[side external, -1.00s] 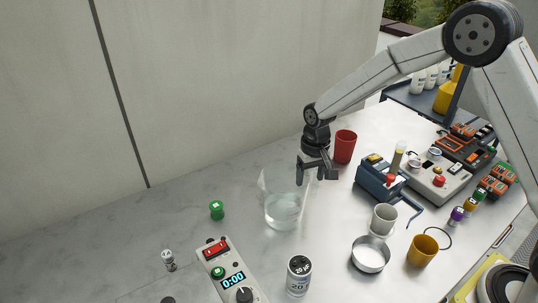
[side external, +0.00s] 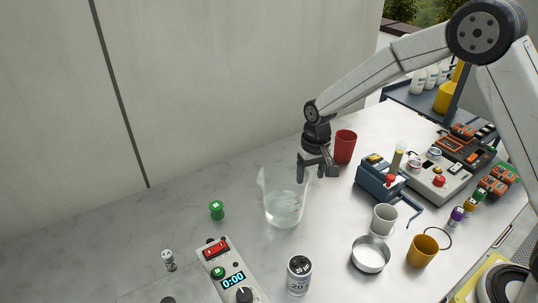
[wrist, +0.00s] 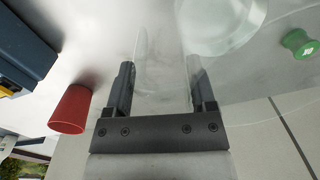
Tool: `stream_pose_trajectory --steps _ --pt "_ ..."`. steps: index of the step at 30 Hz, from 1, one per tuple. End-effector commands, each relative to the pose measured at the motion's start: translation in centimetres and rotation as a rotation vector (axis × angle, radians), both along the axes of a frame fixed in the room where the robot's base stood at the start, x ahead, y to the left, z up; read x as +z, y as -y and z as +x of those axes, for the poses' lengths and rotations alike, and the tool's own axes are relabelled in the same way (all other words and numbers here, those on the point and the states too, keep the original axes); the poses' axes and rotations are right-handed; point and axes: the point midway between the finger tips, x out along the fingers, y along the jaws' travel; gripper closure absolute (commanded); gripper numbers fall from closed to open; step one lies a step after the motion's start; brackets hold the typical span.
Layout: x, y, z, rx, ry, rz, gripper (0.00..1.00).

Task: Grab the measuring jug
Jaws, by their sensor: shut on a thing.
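The measuring jug (side external: 285,207) is clear, with a pale, glassy lower part, near the middle of the bench in the side view. My gripper (side external: 317,170) is at its upper right side, pointing down. In the wrist view, a clear part of the jug (wrist: 160,65) lies between the two fingers of my gripper (wrist: 161,88), which are shut on it. The jug's round lower part shows beyond the fingertips. Whether the jug's base touches the bench is hard to tell.
A red cup (side external: 345,147) stands close to the right of my gripper. A blue device (side external: 380,179), a grey mug (side external: 384,219), a metal dish (side external: 370,254) and a can (side external: 299,275) stand nearby. A green-capped piece (side external: 217,210) is left of the jug.

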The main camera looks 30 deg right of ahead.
Motion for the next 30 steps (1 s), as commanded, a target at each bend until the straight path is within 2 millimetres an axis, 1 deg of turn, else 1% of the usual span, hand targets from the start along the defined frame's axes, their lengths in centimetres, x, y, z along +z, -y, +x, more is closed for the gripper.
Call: stream_pose_trajectory --steps 12,30 --pt "2.6 0.0 0.0 0.000 0.003 0.001 1.00" --pt "6.6 0.3 -3.4 0.000 0.003 0.001 1.00"
